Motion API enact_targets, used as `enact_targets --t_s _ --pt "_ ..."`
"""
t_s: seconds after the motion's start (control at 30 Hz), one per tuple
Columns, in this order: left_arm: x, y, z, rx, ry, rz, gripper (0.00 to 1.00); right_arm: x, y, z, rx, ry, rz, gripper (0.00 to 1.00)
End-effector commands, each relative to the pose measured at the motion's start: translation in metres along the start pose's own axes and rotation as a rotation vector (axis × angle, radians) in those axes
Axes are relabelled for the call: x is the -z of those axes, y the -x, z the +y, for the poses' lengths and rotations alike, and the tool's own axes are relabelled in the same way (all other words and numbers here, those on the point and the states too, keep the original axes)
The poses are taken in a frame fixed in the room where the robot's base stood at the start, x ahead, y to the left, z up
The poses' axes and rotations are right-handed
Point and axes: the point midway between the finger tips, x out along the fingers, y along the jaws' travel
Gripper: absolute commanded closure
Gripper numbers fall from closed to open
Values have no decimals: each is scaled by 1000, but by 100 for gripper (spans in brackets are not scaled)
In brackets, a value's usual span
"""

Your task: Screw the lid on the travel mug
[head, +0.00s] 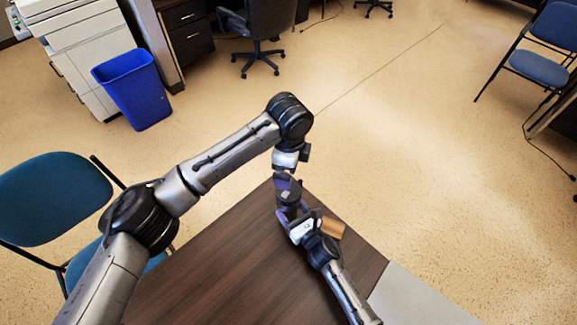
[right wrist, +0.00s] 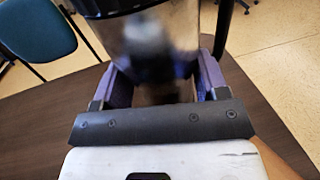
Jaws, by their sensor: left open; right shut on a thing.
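The travel mug (right wrist: 160,50) is dark and glossy in the right wrist view, standing between the purple finger pads of my right gripper (right wrist: 155,88), which is shut on its body. Its top is cut off there. In the head view my right gripper (head: 296,217) holds the mug near the table's far corner. A small dark grey round piece (head: 288,197) shows at the mug's top; I cannot tell whether it is the lid or how it is seated. My left gripper (head: 286,179) is open, pointing down just above and close around the mug's top; its fingertips are partly hidden.
The brown wooden table (head: 235,265) is mostly bare. A tan block-like thing (head: 333,228) shows beside my right gripper. A teal chair (head: 50,200) stands at the left, and a blue bin (head: 135,88) stands on the floor beyond.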

Motion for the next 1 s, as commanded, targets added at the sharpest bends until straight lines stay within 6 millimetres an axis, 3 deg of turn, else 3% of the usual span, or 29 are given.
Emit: enact_targets --t_s 0.1,0.13,0.2,0.43,0.77,1.0 --pt "0 0 0 0 0 0 0 1 0 0 1 -1 2 99" --pt "0 0 0 0 0 0 0 1 0 0 1 -1 2 32" --pt "0 0 0 0 0 0 0 1 0 0 1 -1 2 25" --pt "0 0 0 0 0 0 0 0 0 0 0 0 1 3" --pt "0 1 0 -1 0 0 0 0 5 0 0 0 1 3" --pt "0 7 0 -1 0 0 0 1 44 0 1 1 3 3"
